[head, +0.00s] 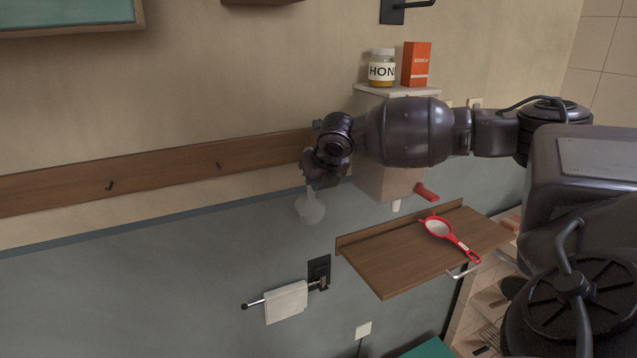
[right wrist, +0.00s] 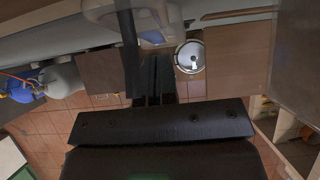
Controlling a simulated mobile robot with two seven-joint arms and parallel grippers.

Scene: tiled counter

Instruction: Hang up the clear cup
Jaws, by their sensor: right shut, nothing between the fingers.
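The clear cup (head: 310,208) shows in the head view as a pale, see-through shape just below my right gripper (head: 322,175), in front of the wall. Its upper end is hidden by or merges with the gripper, so I cannot tell what bears it. The wooden rail (head: 165,172) runs along the wall with two dark hooks, one at the left (head: 109,186) and one nearer the middle (head: 219,166). My right gripper is shut with nothing between its fingers, at the rail's right end. Its dark fingers show close together in the right wrist view (right wrist: 156,80). My left gripper is out of view.
A honey jar (head: 382,68) and an orange box (head: 416,65) stand on a small shelf above my right arm. A towel (head: 286,302) hangs on a bar below.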

